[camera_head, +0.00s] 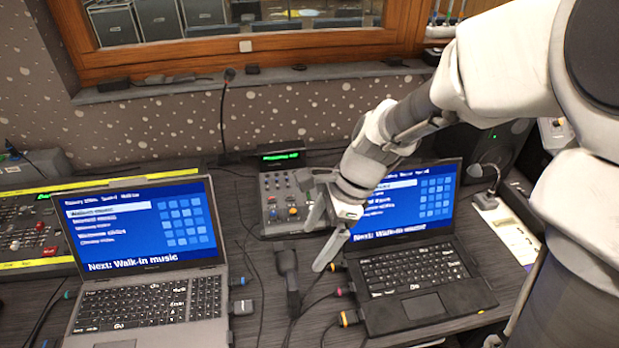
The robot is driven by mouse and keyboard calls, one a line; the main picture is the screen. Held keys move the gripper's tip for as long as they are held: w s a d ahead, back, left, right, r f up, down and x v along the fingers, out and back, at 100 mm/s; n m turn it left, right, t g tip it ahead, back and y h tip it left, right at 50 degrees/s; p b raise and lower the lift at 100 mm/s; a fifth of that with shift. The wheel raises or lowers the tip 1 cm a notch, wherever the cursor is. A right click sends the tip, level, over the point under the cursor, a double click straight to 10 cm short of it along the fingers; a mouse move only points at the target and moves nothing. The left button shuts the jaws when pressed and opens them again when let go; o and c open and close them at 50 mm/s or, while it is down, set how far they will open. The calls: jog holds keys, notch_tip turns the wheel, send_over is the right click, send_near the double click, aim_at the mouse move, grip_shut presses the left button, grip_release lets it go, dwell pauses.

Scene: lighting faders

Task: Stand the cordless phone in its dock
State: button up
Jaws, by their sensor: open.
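A dark, upright-looking object (288,265) stands or lies between the two laptops; it looks like the cordless phone. I cannot tell whether it is in a dock, and I cannot make out the dock separately. My gripper (312,248) hangs just right of and above this object, in front of the right laptop's left edge. Its fingers are apart, with nothing seen between them. I see no clear contact with the dark object.
The left laptop (150,305) and right laptop (425,308) flank the narrow gap, where cables run. A small mixer (285,205) sits behind. A lighting console (30,235) is at the left, and a black speaker (490,145) is at the back right.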

aim_at(293, 277)
jog(key=b+x, duration=0.2)
jog(key=x, duration=1)
jog(key=shift+s+a+b, duration=0.1)
jog(key=shift+a+b, duration=0.05)
jog(key=shift+b, duration=0.15)
jog(key=shift+b+x, duration=0.65)
jog(key=shift+x, duration=2.05)
jog(key=shift+s, duration=0.1)
grip_shut()
